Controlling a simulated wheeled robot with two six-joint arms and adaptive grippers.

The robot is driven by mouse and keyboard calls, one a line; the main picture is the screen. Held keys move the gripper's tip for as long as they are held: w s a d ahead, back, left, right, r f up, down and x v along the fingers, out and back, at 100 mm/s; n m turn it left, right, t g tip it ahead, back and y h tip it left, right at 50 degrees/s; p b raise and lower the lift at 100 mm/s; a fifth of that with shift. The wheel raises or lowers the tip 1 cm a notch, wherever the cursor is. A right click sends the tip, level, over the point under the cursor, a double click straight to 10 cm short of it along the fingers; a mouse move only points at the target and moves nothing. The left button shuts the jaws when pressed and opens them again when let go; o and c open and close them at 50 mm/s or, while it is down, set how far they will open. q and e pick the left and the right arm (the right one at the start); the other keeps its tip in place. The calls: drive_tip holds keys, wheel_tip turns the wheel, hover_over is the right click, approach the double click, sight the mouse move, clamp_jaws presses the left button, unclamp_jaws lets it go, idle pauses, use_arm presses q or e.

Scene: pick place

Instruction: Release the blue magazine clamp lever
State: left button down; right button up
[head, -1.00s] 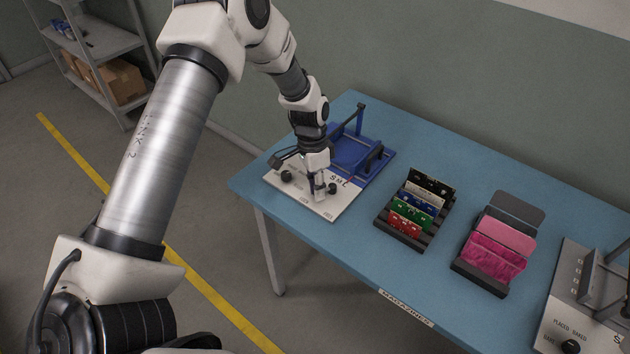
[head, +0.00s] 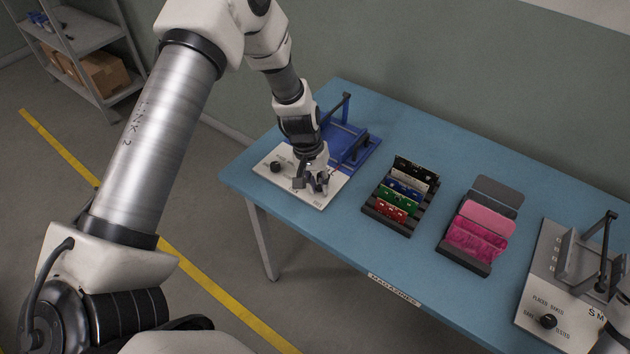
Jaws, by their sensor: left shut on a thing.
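The blue magazine (head: 347,143) stands on the table behind a white plate (head: 281,185) at the table's left end. A dark upright post with a crossbar rises at its back. A round black knob (head: 276,167) shows at the left of the plate. My left gripper (head: 318,186) is low over the plate's right part, fingers down, and shut on the clamp lever there. The fingers hide the lever and the second black knob. My right gripper is out of view; only a piece of my right arm shows at the lower right corner.
A dark rack (head: 384,214) with upright coloured boards stands right of the plate. Right of it is a holder with pink sheets (head: 478,236). A grey fixture (head: 536,307) stands at the table's right. Bare blue table lies between them.

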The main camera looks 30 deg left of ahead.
use_arm(q)
drive_tip(key=shift+w+d+n, duration=0.15)
drive_tip(key=shift+n, duration=0.25)
drive_tip(key=c, duration=1)
unclamp_jaws()
drive_tip(key=shift+r, duration=0.1)
drive_tip(key=r, duration=0.4)
drive_tip(key=a+r, duration=0.1)
drive_tip(key=r, duration=0.2)
drive_tip(key=a+r, duration=0.1)
drive_tip(key=r, duration=0.3)
drive_tip(key=shift+s+r, duration=0.3)
drive_tip(key=shift+s, duration=0.05)
